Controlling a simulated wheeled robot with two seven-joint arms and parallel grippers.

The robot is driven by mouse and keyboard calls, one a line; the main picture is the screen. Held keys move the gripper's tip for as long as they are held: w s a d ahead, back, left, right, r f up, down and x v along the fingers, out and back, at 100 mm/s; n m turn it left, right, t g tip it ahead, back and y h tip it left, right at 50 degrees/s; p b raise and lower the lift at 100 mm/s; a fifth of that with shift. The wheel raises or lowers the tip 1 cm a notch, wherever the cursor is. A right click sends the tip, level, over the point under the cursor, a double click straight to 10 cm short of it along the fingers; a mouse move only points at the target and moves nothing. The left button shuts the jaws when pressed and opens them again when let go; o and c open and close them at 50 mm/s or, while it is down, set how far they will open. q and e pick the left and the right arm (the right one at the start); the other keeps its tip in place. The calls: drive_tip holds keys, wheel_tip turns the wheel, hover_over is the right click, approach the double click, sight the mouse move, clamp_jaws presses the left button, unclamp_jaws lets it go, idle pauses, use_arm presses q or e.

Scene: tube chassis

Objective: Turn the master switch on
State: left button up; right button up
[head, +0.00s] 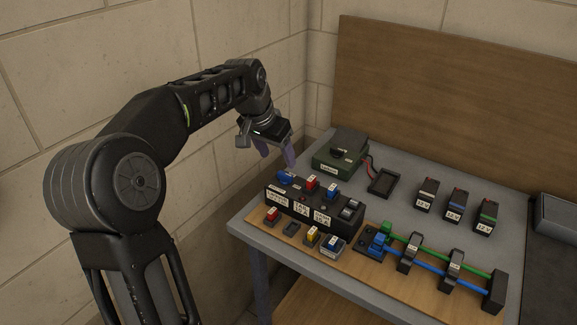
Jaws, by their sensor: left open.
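A black panel box (302,209) with white labels stands on the wooden board on the bench. A blue lever-like part (284,176) sits at its far left end and may be the master switch; the label there is too small to read. I cannot tell its on or off position. Red (312,183) and blue (331,189) blocks stand along the panel's top. My left gripper (277,154) is open and empty, with its purple fingers pointing down just above and behind the blue part, seemingly apart from it. My right gripper is not in view.
A dark green box (341,150) has cables to a black tray (382,181). Several small modules (272,215) lie before the panel. Green and blue tubes (431,272) run through black holders at right. Three black blocks (457,203) stand behind. A wall is close at left.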

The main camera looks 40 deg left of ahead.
sight(285, 173)
use_arm(q)
drive_tip(key=shift+p+x, duration=0.6)
drive_tip(key=shift+x, duration=3.35)
drive_tip(key=shift+c, duration=0.3)
clamp_jaws()
